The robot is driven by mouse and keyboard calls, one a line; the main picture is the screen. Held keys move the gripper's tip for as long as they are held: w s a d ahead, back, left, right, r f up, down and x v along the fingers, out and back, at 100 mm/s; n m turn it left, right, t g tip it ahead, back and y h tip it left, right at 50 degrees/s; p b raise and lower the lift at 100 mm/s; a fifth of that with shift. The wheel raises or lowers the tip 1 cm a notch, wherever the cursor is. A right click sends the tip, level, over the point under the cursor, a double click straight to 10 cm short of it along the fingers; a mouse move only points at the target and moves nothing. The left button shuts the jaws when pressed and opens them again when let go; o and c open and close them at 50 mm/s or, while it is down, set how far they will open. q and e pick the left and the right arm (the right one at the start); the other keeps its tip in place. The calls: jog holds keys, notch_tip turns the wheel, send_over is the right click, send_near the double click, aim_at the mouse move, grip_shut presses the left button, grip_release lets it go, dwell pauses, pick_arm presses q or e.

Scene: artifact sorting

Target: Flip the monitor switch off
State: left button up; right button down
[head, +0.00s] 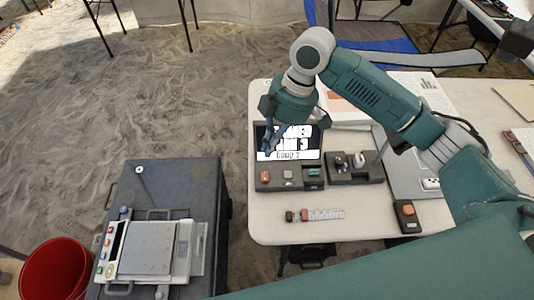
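The monitor, a dark unit with a lit screen (290,155) showing white text, stands at the left of the white table. Its front panel (289,187) carries a red control (265,176), a grey one (288,174) and a dark green one (313,172); I cannot tell which is the switch. My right gripper (268,150) hangs over the left part of the screen, its dark fingers pointing down and left. The fingers overlap in this view, so their opening is unclear, and contact with the monitor cannot be judged. My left gripper is not in view.
The white table (345,230) also bears a dark tray with small parts (355,167), a row of small pieces (316,215) and a box with an orange button (407,216). A dark case with a scale (147,248) and a red bucket (55,268) stand left. Sand between is clear.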

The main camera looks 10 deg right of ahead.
jog(key=x, duration=0.6)
jog(key=p, duration=0.2)
send_over(262, 182)
notch_tip(262, 182, down, 5)
jog(key=shift+f, duration=0.6)
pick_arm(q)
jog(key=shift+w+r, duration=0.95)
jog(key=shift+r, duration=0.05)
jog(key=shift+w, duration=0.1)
